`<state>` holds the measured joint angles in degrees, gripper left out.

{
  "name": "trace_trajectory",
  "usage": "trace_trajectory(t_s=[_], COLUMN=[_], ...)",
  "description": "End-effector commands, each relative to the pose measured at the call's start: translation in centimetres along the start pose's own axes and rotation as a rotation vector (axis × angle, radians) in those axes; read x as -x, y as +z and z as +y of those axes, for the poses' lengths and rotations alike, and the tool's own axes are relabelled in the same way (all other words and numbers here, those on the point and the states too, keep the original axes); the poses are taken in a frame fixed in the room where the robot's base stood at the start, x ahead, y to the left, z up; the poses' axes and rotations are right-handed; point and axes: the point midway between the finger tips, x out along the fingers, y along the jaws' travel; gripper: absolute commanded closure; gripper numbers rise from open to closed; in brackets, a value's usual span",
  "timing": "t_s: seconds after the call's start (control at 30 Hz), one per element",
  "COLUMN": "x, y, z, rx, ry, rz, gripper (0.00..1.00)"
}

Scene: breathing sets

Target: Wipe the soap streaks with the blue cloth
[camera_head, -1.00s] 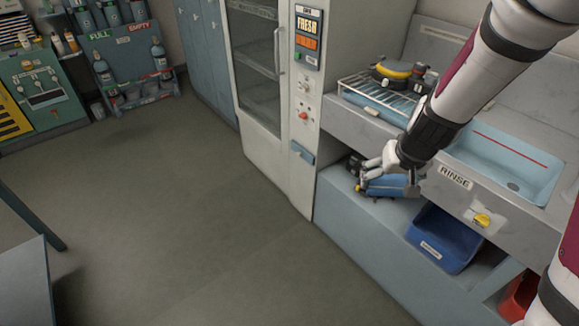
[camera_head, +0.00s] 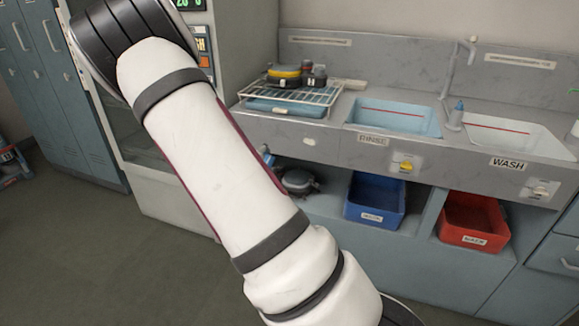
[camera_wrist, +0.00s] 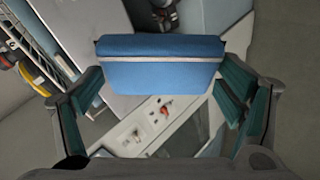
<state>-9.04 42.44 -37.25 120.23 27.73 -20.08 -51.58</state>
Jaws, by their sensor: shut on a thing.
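In the wrist view, my gripper (camera_wrist: 160,88) is shut on a folded blue cloth (camera_wrist: 160,73), a thick pad with a pale stripe across it. One finger presses each side of it. The cloth is clear of the surfaces behind it. In the head view, my arm crosses the picture, and the gripper and cloth do not show. I cannot make out any soap streaks in either view.
The counter holds a wire rack (camera_head: 290,95) with a yellow-and-black item, a rinse sink (camera_head: 395,118) and a wash sink (camera_head: 510,138). Below stand a blue bin (camera_head: 375,200) and a red bin (camera_head: 472,220). Lockers (camera_head: 60,95) line the left; open floor lies before them.

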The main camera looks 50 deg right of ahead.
Motion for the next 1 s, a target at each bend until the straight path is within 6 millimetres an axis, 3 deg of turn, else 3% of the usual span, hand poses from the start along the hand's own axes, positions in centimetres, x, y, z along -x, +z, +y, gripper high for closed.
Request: trace_trajectory(t_s=[0.03, 0.1, 0.4, 0.63, 1.0], x=[-2.4, -4.4, -10.7, -12.3, -13.9], y=[1.2, 2.1, 6.1, 7.5, 7.5], z=[0.6, 2.1, 6.8, 8.3, 9.9], rx=[0.043, 0.101, 0.300, 0.362, 0.369], ry=[0.067, 0.159, 0.489, 0.612, 0.633], rz=[0.014, 0.050, 0.224, 0.318, 0.337], gripper=[0.35, 0.35, 0.35, 0.35, 0.35])
